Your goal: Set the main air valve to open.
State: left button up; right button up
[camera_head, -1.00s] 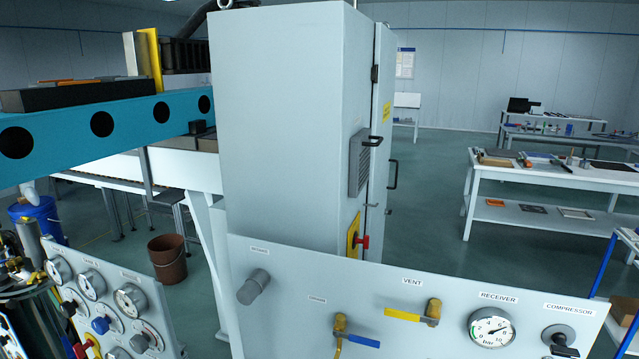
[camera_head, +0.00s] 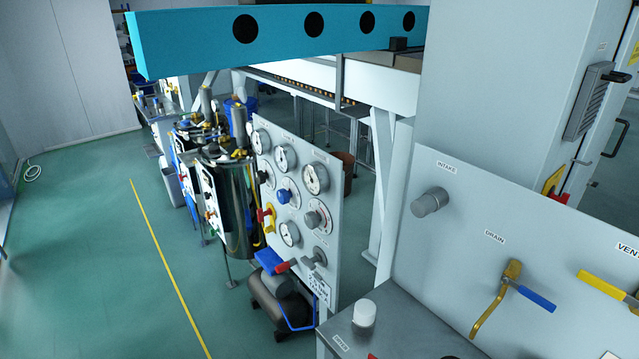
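No label that reads main air valve is legible, so I cannot tell which valve it is. A gauge panel (camera_head: 326,235) stands left of centre with several round gauges, a blue knob (camera_head: 283,196) and a grey knob (camera_head: 313,219). A yellow valve with a red handle (camera_head: 265,215) is at its left edge. The nearer panel (camera_head: 455,275) at right carries a grey INTAKE knob (camera_head: 430,202), a DRAIN valve with a blue lever (camera_head: 533,298) and a yellow VENT lever (camera_head: 607,286). Neither gripper is in view.
A shiny metal tank (camera_head: 238,205) stands left of the gauge panel. A grey bench top (camera_head: 400,325) with a white knob (camera_head: 365,313) is in front. A blue beam (camera_head: 190,40) crosses above. The green floor at left is clear along a yellow line (camera_head: 165,255).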

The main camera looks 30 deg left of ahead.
aim_at(261, 214)
jog(key=k+l+u, duration=0.15)
jog(key=u, duration=1.05)
